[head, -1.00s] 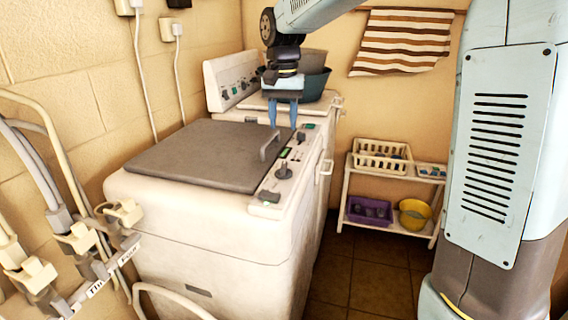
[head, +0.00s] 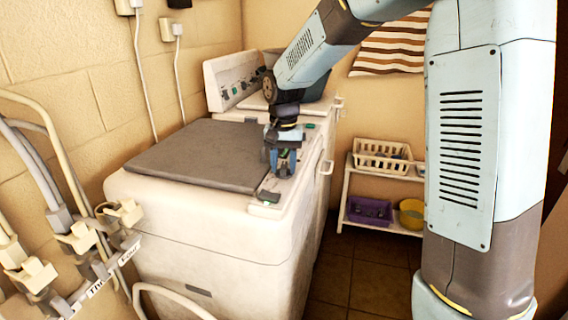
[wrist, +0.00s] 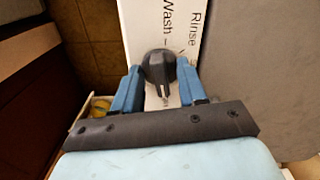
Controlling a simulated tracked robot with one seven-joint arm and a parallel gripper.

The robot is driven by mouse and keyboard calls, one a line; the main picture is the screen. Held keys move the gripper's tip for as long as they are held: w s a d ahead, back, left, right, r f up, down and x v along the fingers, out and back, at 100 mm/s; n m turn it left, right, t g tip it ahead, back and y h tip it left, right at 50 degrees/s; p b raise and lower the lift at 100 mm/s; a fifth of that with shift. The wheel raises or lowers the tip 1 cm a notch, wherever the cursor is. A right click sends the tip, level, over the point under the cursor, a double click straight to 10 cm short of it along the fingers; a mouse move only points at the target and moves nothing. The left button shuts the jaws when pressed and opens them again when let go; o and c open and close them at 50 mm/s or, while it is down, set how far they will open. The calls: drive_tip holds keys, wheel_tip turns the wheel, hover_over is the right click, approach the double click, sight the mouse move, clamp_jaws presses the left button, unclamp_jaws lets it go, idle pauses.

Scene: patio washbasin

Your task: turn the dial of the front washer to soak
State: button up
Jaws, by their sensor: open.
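The front washer (head: 200,235) is a white machine with a grey lid (head: 195,155) and a control strip along its right side. In the wrist view its dial (wrist: 158,66) is a dark round knob with a raised grip, on a white panel (wrist: 160,20) printed "Wash" and "Rinse"; no "soak" label is readable. My gripper (wrist: 157,92) is open, with one blue finger on each side of the dial; I cannot tell whether they touch it. In the head view my gripper (head: 283,170) points down over the control strip and hides the dial.
A white shelf (head: 350,195) with baskets stands at the back right. Hoses and taps (head: 80,240) are at the left. Tiled floor (head: 370,275) is clear right of the washer.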

drive_tip(key=shift+c, duration=0.4)
clamp_jaws()
drive_tip(key=shift+n, duration=0.4)
drive_tip(key=n, duration=0.3)
drive_tip(key=shift+d, duration=0.1)
drive_tip(key=shift+d+n, duration=0.1)
drive_tip(key=shift+n, duration=1.9)
